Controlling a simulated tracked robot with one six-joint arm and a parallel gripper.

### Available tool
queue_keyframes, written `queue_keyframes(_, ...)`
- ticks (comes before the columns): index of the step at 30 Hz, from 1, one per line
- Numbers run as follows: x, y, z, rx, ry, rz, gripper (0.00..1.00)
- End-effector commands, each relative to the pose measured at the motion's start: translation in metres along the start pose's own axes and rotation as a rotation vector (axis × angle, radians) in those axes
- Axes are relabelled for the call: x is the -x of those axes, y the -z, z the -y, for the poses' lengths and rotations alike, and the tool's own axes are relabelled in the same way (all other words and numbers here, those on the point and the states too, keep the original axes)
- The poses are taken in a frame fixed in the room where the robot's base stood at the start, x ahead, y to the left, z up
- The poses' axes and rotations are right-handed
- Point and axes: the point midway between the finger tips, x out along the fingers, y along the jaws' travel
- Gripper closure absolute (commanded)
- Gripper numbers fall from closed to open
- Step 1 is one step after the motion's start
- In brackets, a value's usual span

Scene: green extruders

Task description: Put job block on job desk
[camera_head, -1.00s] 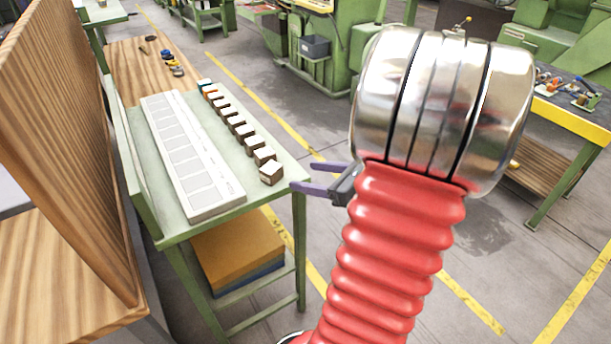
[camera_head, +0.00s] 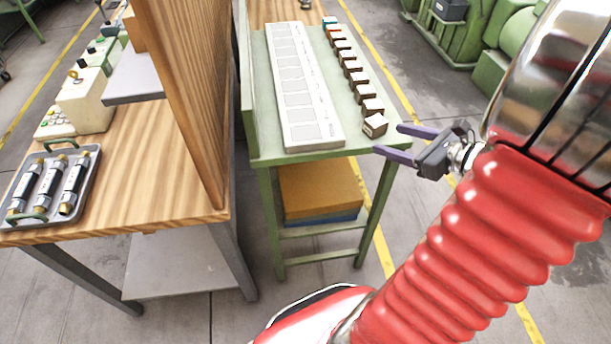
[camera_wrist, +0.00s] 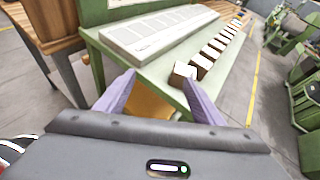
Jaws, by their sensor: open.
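Several small blocks with white tops and brown sides, such as the nearest block (camera_head: 375,125), stand in a row along the right side of the green desk (camera_head: 270,152). The nearest block also shows in the wrist view (camera_wrist: 184,74), beyond my fingertips. I cannot tell which of them is the job block. A long white tray with square slots (camera_head: 317,138) lies to the left of the row. My gripper (camera_head: 388,143) is open and empty, with its purple fingers just right of the green desk's near right corner.
A wooden desk (camera_head: 170,190) with an upright wooden panel (camera_head: 185,80) stands to the left. On it are a metal tray (camera_head: 93,165) with cylindrical parts and a control box (camera_head: 85,100). Yellow and blue boards (camera_head: 318,190) lie on the green desk's lower shelf.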

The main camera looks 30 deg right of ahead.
Motion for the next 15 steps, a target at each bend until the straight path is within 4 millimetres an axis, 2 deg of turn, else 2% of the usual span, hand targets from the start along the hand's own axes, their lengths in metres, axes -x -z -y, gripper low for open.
queue_keyframes(1,-0.008,-0.010,-0.016,0.066,-0.049,-0.017,0.38)
queue_keyframes(6,-0.028,-0.030,-0.074,0.324,-0.225,-0.088,0.38)
queue_keyframes(15,-0.036,-0.049,-0.163,0.807,-0.505,-0.177,0.38)
